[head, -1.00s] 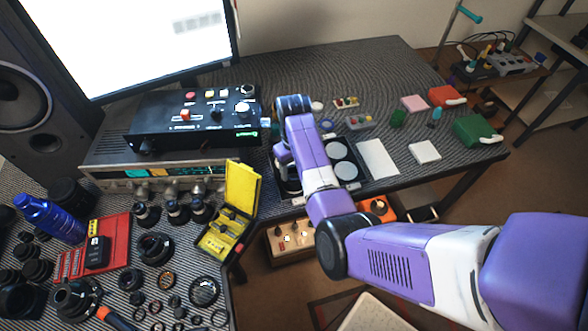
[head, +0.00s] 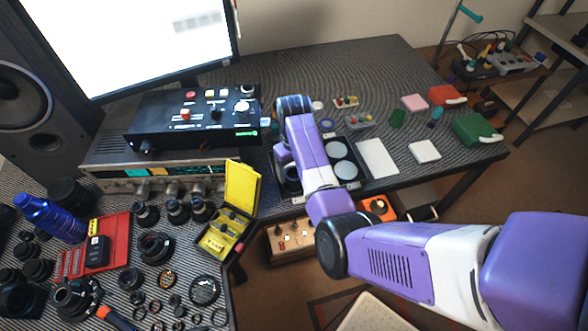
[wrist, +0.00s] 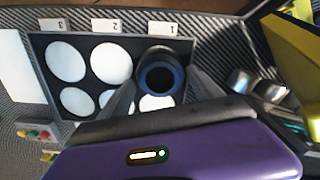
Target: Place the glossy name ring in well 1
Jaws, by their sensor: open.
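The black tray (wrist: 40,62) has white round wells and tags 3, 2 and 1 along one edge in the wrist view. A dark ring (wrist: 160,76) with a glossy blue-black inside, seemingly the name ring, is at the well by tag 1 (wrist: 163,29) and covers it. I cannot tell whether it is fully seated. My gripper (wrist: 163,80) is open, with one grey finger on each side of the ring; contact is unclear.
A white sheet (head: 377,157) lies right of the tray. A black control box (head: 195,117) and an open yellow case (head: 240,190) stand to the left. Several lens parts crowd the near left bench.

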